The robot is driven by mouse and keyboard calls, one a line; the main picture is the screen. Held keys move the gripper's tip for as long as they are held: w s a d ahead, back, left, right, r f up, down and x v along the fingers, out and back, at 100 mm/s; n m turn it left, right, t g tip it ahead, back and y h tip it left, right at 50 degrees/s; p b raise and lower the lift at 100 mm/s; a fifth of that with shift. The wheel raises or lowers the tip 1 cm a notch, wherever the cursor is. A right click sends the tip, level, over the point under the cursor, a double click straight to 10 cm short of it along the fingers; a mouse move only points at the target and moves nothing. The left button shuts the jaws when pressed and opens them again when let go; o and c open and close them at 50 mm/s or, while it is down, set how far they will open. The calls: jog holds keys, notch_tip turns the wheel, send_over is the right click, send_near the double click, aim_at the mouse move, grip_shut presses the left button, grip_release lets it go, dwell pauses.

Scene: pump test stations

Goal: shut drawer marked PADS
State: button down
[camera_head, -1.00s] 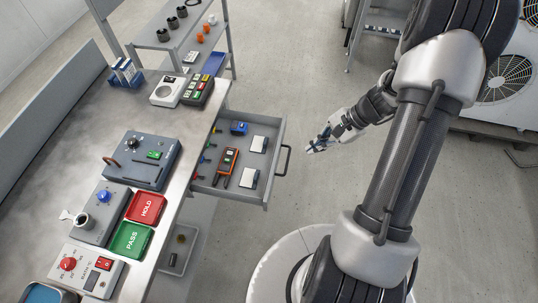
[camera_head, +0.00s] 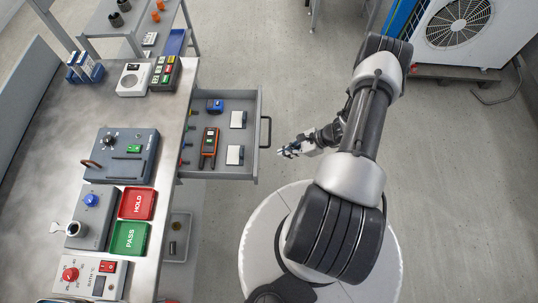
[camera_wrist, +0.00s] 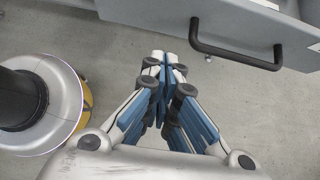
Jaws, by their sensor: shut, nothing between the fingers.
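An open grey drawer (camera_head: 254,170) sticks out to the right from under the workbench in the head view. It holds an orange and black meter, a blue item, two pale pads and several small tools. No PADS marking can be read on it. Its dark bar handle (camera_head: 266,132) is on the front panel. My gripper (camera_head: 283,153) is shut and empty, just right of the front panel and a little below the handle. In the wrist view the shut blue-padded fingers (camera_wrist: 168,58) point toward the drawer front, with the handle (camera_wrist: 235,55) ahead to the right, apart from them.
The metal workbench (camera_head: 70,140) carries a red HOLD tray (camera_head: 137,203), a green PASS tray (camera_head: 130,238) and several instruments. A shelf rack (camera_head: 110,22) stands at the back. A fan unit (camera_head: 458,30) stands at the upper right.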

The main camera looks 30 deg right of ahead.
aim_at(195, 157)
jog(key=w+a+f, duration=0.2)
jog(key=w+a, duration=0.1)
jog(key=a, duration=0.2)
jog(key=shift+w+a+f, duration=0.2)
jog(key=shift+w+f, duration=0.05)
jog(key=shift+w, duration=0.1)
jog(key=shift+a+b, duration=0.1)
jog(key=shift+b, duration=0.2)
jog(key=w+a+b, duration=0.2)
jog(key=w+a, duration=0.3)
jog(key=a, duration=0.3)
jog(key=w+a+b, duration=0.2)
jog(key=w+a, duration=0.3)
jog(key=a, duration=0.3)
jog(key=w+a+b, duration=0.2)
jog(key=w+a, duration=0.4)
jog(key=a, duration=0.1)
jog(key=shift+a, duration=0.4)
jog(key=shift+w+a+b, duration=0.3)
jog(key=shift+w+a, duration=0.2)
jog(key=shift+a, duration=0.05)
jog(key=shift+r, duration=0.15)
